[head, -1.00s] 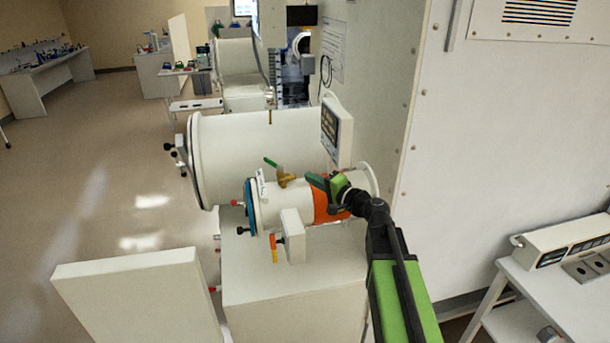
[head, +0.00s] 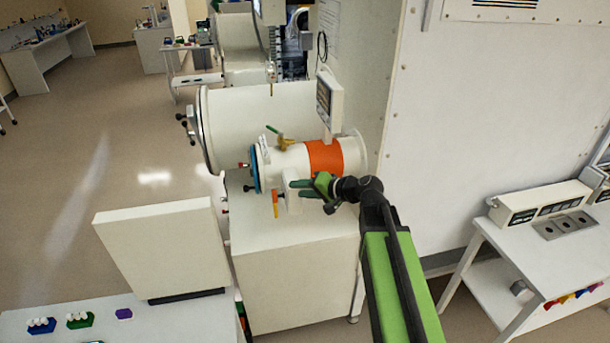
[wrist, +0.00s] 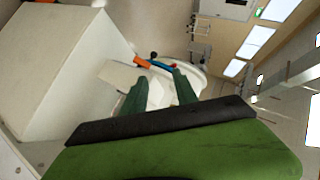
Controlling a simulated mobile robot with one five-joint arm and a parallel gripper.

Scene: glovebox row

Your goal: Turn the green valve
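The green valve (head: 280,137) has a green lever on a brass body. It sits on top of the small white antechamber cylinder (head: 285,163), with the lever slanting up to the left. My gripper (head: 300,184) is open and empty, below and right of the valve in the head view, by the white box (head: 291,190) on the cylinder's near side. In the wrist view the two dark green fingers (wrist: 160,85) are spread, with pale surfaces beyond them. I cannot make out the green valve in the wrist view.
An orange-handled lever (head: 275,204) hangs beside the white box. An orange band (head: 324,156) circles the cylinder, and a screen (head: 328,102) stands above it. A white panel (head: 165,247) stands front left. A bench (head: 482,228) is at right; open floor lies left.

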